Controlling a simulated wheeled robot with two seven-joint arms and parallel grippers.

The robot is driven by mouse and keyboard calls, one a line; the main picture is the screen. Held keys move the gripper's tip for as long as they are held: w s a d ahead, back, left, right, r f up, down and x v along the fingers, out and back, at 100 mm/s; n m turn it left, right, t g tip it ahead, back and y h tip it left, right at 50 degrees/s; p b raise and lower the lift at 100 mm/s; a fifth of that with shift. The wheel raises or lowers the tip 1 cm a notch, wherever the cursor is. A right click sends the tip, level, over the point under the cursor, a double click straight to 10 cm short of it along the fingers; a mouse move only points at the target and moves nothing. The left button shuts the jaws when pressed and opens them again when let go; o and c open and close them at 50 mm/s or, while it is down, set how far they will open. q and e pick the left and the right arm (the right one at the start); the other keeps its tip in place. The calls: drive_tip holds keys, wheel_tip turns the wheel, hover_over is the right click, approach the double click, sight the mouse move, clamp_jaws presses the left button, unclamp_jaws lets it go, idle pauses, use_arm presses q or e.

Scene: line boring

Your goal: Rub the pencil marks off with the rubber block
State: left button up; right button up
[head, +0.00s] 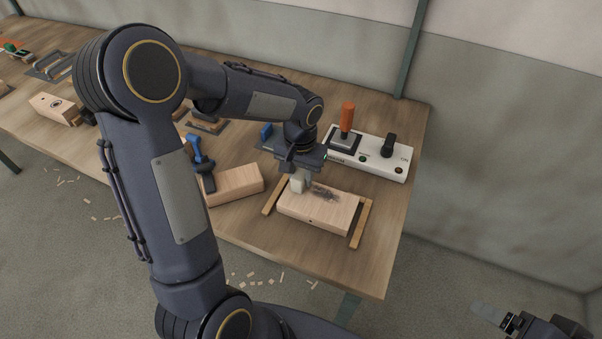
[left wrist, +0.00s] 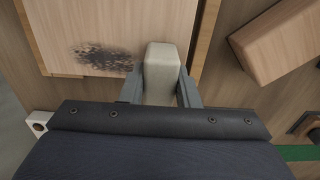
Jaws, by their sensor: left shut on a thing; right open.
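My left gripper (left wrist: 161,92) is shut on the pale rubber block (left wrist: 162,62). In the head view the rubber block (head: 297,181) is at the left part of the wooden workpiece (head: 318,213); I cannot tell whether it touches the top. The dark pencil marks (head: 325,193) are a smudged patch on the workpiece, just right of the block. In the left wrist view the pencil marks (left wrist: 105,57) lie left of the block. My right gripper (head: 514,322) is open and empty at the lower right, away from the table.
Wooden strips (head: 360,224) flank the workpiece on the table. Another wooden block (head: 235,184) with a blue-handled clamp (head: 199,157) lies to the left. A white switch box (head: 376,161) with an orange handle (head: 347,116) stands behind. Shavings lie on the floor.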

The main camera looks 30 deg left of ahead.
use_arm(q)
drive_tip(key=shift+w+d+r, duration=0.1)
drive_tip(key=shift+w+d, duration=0.05)
drive_tip(key=shift+d, duration=2.35)
drive_tip(key=shift+b, duration=0.3)
drive_tip(key=shift+a, duration=2.45)
